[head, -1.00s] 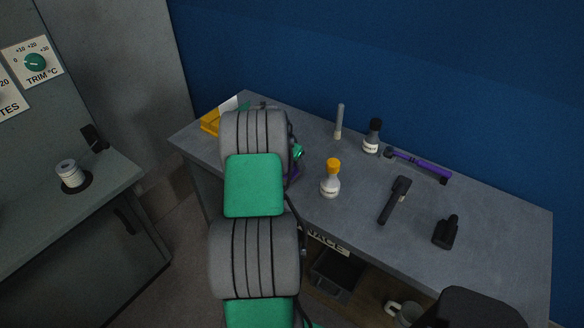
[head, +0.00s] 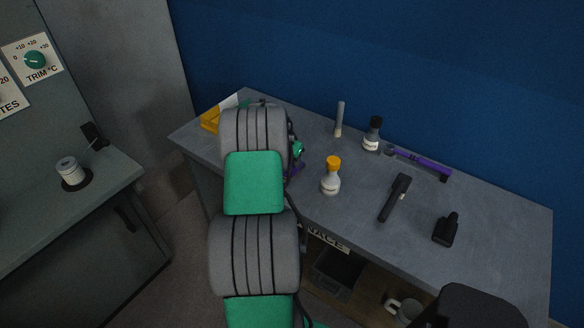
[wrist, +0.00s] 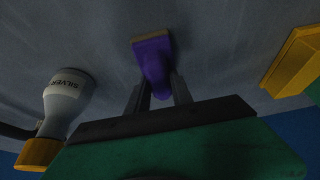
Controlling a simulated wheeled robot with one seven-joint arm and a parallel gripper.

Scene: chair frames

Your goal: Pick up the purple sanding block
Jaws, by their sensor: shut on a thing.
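The purple sanding block (wrist: 153,58) is between the fingers of my gripper (wrist: 158,92) in the wrist view. It has a tan strip along its far edge. The fingers are shut on its narrower near part. I cannot tell whether the block touches the bench top. In the head view my arm hides most of the block, and only a small purple bit (head: 295,169) shows beside the arm. My gripper is hidden there behind my arm.
A white bottle with a yellow cap (head: 331,175) stands close to the right of my arm. A yellow bin (head: 210,119) is at the bench's left end.

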